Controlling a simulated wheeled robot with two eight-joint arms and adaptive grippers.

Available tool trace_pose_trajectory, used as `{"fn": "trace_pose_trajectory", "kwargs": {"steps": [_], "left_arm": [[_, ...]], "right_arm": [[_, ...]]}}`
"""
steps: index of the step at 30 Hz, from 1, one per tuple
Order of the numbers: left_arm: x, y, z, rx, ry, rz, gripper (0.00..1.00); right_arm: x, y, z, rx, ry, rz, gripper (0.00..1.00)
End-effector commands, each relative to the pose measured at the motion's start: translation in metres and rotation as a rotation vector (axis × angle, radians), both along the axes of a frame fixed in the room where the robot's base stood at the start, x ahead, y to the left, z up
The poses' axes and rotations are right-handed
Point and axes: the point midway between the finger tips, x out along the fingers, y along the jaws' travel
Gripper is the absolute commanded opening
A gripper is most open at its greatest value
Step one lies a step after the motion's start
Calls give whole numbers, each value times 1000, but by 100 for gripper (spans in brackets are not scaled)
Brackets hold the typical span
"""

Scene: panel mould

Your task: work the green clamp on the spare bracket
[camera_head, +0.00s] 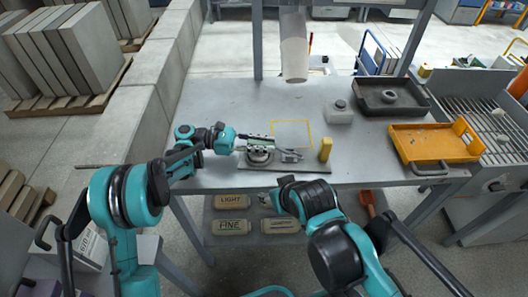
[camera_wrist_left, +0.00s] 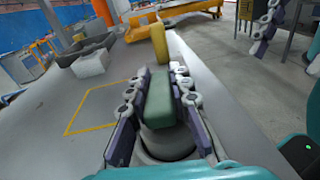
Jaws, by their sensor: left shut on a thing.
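My left gripper (camera_head: 260,142) reaches in from the left over a grey round-based fixture (camera_head: 260,158) on the table. In the left wrist view its two fingers (camera_wrist_left: 160,77) are shut on a green block-like part, the green clamp (camera_wrist_left: 158,102), one finger on each side. A dark grey round base (camera_wrist_left: 168,143) sits below the green part. Whether this fixture is the spare bracket I cannot tell. A yellow upright block (camera_head: 325,149) stands to the right; it also shows in the left wrist view (camera_wrist_left: 159,43). My right gripper (camera_head: 268,199) is low by the table's front edge, its fingers too small to read.
A yellow outline (camera_head: 293,121) marks the tabletop behind the fixture. An orange tray (camera_head: 418,130), a dark tray (camera_head: 372,90) and a grey container (camera_head: 339,115) occupy the right side. Labelled blocks (camera_head: 231,227) lie on a shelf below. The table's back left is clear.

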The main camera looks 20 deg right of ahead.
Motion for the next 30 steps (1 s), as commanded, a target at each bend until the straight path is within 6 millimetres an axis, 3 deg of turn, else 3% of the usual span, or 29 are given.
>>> {"fn": "trace_pose_trajectory", "kwargs": {"steps": [17, 18, 20, 30], "left_arm": [[5, -1, -3, -30, 13, 1, 0], [5, -1, -3, -30, 13, 1, 25], [5, -1, -3, -30, 13, 1, 41], [6, 1, -2, -30, 13, 1, 41]], "right_arm": [[0, 0, -5, 0, 0, 0, 51], [0, 0, -5, 0, 0, 0, 51], [0, 0, -5, 0, 0, 0, 51], [0, 0, -5, 0, 0, 0, 51]]}}
